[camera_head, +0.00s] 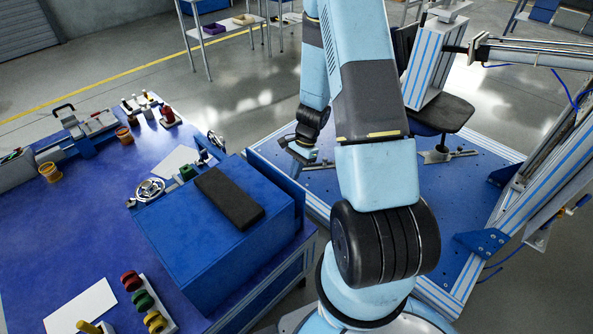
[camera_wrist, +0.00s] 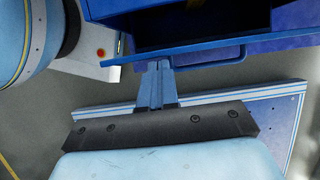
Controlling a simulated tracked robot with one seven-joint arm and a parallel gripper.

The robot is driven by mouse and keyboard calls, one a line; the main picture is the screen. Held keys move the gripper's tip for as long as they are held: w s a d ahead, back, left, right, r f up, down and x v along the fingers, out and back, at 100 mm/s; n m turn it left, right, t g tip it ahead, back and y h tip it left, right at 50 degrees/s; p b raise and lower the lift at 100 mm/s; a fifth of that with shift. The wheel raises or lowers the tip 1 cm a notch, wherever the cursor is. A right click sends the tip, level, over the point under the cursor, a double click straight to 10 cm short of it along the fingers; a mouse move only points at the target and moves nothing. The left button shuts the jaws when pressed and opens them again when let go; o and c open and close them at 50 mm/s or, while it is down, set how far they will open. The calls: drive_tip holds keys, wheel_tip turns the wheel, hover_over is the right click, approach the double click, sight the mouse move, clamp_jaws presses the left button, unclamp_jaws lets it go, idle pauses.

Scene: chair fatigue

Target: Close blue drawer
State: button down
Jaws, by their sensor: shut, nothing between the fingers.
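The blue drawer (camera_wrist: 240,46) is at the top of the wrist view. It stands open, with a dark interior and a bar handle on its front. My gripper (camera_wrist: 158,66) is shut and empty. Its fingertips are at the drawer front by the left end of the handle; I cannot tell whether they touch. In the head view, my gripper (camera_head: 302,153) is small, beyond the right rear of the blue cabinet (camera_head: 185,235). A blue panel (camera_head: 272,187) shows at the cabinet's far side, and the drawer's opening is hidden there.
A black pad (camera_head: 230,198) lies on the cabinet. The blue workbench (camera_head: 85,225) carries several tools and small parts. Right of my gripper is a blue test platform (camera_head: 375,195) with a dark chair seat (camera_head: 445,113) and a metal frame. Open floor lies behind.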

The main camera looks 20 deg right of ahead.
drive_tip(key=shift+s+a, duration=0.25)
drive_tip(key=shift+a, duration=0.35)
drive_tip(key=shift+s+a, duration=0.25)
drive_tip(key=shift+a, duration=0.35)
drive_tip(key=shift+d+r, duration=0.1)
